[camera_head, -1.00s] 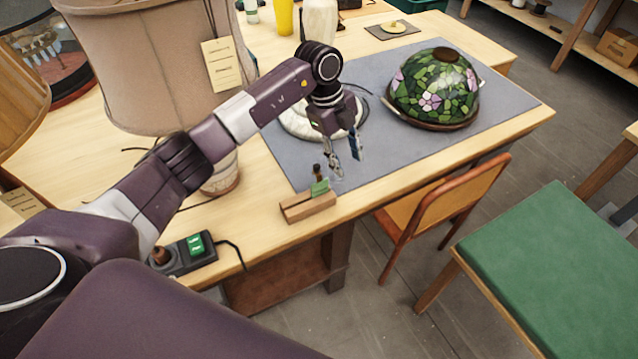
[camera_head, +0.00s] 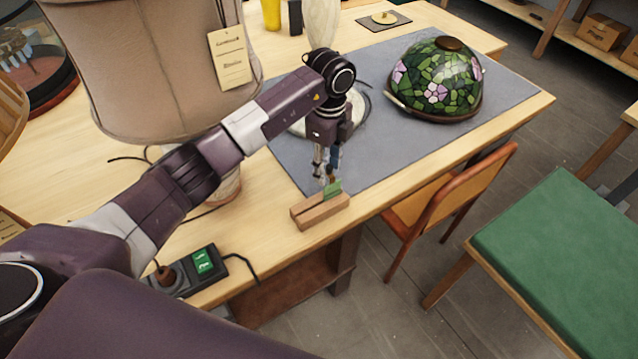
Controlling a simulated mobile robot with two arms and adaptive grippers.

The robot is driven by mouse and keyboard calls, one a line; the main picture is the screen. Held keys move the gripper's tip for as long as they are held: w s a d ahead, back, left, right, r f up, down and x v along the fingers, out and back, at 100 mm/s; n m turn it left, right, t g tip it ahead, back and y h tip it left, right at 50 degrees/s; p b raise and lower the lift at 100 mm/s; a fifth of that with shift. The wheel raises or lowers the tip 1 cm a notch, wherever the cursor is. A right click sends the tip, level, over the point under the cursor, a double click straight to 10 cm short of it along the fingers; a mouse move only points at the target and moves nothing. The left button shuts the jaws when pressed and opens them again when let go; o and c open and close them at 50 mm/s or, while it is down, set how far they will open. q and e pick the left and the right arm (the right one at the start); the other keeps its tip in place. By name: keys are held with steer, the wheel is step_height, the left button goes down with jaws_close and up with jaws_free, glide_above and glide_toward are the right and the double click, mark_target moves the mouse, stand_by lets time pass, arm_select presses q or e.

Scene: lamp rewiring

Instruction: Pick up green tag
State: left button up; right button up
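The green tag (camera_head: 333,188) stands upright in a small wooden block (camera_head: 320,211) near the front edge of the workbench. My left gripper (camera_head: 326,174) points down right above and behind the tag. Its two fingers show apart, with a narrow gap between them, and the tips come down close to the top of the tag. I cannot tell whether they touch it. The tag still sits at the block. My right gripper is not in view.
A stained-glass lampshade (camera_head: 437,80) sits on the grey mat (camera_head: 400,150). A large beige lampshade (camera_head: 150,70) with a paper tag stands left of my arm. A black switch box (camera_head: 190,272) lies at the front left. A chair (camera_head: 450,195) and green-topped table (camera_head: 560,265) stand right.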

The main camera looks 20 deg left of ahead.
arm_select(q)
steer(key=shift+w+f, duration=0.1)
steer(key=shift+d, duration=0.45)
steer(key=shift+c, duration=0.4)
steer(key=shift+s+d+r, duration=0.1)
steer(key=shift+s+r, duration=0.1)
steer(key=shift+r, duration=0.05)
steer(key=shift+c, duration=1.3)
steer(key=c, duration=0.5)
steer(key=shift+a+f, duration=0.1)
steer(key=shift+a, duration=0.1)
steer(key=shift+c, duration=0.5)
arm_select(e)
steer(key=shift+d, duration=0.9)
